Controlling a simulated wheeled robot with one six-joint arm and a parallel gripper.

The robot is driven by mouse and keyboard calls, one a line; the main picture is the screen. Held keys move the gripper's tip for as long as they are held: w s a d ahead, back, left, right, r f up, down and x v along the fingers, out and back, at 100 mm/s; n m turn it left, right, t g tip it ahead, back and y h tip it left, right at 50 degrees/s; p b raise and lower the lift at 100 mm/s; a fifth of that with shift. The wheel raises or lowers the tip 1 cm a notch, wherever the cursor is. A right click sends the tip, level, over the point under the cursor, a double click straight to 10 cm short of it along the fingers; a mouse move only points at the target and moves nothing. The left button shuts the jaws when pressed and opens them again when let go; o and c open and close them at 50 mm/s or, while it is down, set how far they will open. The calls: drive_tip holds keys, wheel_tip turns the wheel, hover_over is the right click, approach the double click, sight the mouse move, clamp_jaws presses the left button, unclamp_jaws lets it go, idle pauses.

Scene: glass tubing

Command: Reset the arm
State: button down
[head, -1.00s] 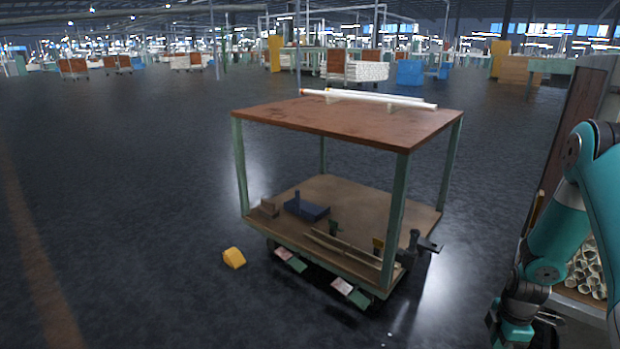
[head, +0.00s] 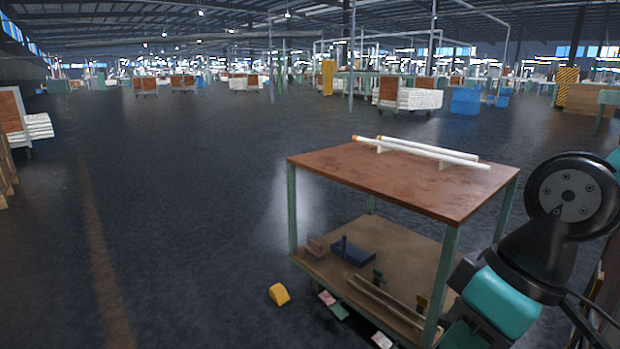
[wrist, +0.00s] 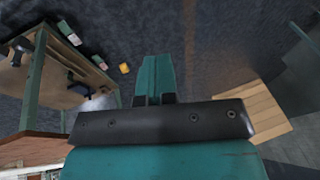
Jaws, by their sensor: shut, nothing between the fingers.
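My gripper (wrist: 155,65) shows in the wrist view as two teal fingers pressed together, empty, above the dark floor. My teal and black arm fills the right edge of the head view, beside and partly in front of the cart (head: 400,180). My gripper's fingers cannot be made out in the head view. The cart has a brown top and a lower shelf on green posts; it also shows at the left of the wrist view (wrist: 36,80). Two white tubes (head: 430,151) with orange ends lie on small supports on its top.
The lower shelf holds a dark blue block (head: 352,252) and thin strips (head: 385,305). A yellow wedge (head: 279,294) lies on the floor left of the cart. A slatted wooden piece (wrist: 252,112) is at the right of the wrist view. The floor to the left is wide open.

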drive_tip(key=s+r+p, duration=0.2)
drive_tip(key=r+p, duration=1.7)
drive_tip(key=r, duration=0.1)
drive_tip(key=s+a+r+p, duration=0.1)
drive_tip(key=s+r+p, duration=0.1)
drive_tip(key=r+p, duration=1.7)
drive_tip(key=shift+r+m, duration=0.3)
drive_tip(key=shift+r, duration=0.3)
